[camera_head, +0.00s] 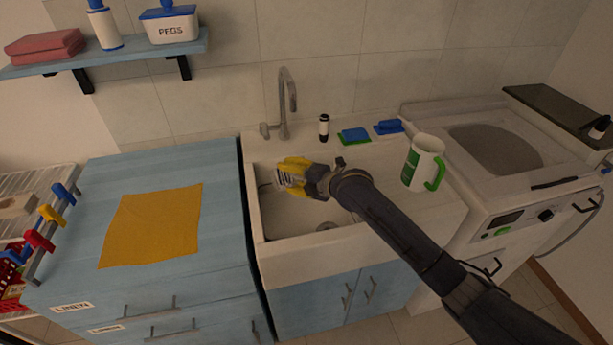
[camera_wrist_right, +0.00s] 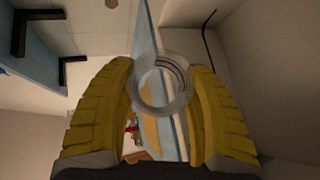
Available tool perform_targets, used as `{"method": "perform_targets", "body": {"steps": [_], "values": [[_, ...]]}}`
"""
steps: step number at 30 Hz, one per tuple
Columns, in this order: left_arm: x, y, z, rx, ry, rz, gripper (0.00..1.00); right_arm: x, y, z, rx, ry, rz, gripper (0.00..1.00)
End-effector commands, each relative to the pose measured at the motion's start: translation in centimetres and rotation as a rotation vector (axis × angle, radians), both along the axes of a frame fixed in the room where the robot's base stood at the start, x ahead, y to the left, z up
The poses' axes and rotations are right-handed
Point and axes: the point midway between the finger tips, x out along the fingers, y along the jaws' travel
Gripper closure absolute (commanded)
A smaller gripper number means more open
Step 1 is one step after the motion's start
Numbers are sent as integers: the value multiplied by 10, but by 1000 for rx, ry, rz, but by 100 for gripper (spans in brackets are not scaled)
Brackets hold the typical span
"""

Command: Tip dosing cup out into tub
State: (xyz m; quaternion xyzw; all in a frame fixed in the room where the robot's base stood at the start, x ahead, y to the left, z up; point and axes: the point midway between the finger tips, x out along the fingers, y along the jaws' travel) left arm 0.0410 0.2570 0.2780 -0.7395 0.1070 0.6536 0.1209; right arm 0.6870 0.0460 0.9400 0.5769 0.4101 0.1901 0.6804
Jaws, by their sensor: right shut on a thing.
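My right gripper (camera_head: 289,176) has yellow fingers and is shut on a small clear dosing cup (camera_head: 284,180), held above the pale tub (camera_head: 258,222) of the sink, near its left back part. In the right wrist view the cup (camera_wrist_right: 163,86) shows as a see-through ring between the two fingers (camera_wrist_right: 163,92). I look nearly along its axis, so it appears tipped over onto its side. I cannot make out any contents. My left gripper is not in view.
The tap (camera_head: 284,105) rises behind the tub. A dark bottle (camera_head: 323,127), green and blue sponges (camera_head: 354,136) and a blue brush (camera_head: 389,127) stand or lie behind it. A white-and-green jug (camera_head: 422,163) is to the right. A yellow cloth (camera_head: 152,225) lies on the left counter.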

Motion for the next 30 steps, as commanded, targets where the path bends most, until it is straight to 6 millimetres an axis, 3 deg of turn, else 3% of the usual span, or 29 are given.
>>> {"method": "perform_targets", "body": {"steps": [10, 30], "values": [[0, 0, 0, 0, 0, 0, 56, -1, 9, -1, -71, -10, 3, 90], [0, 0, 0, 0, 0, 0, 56, -1, 17, -22, -608, -65, -7, 90]]}}
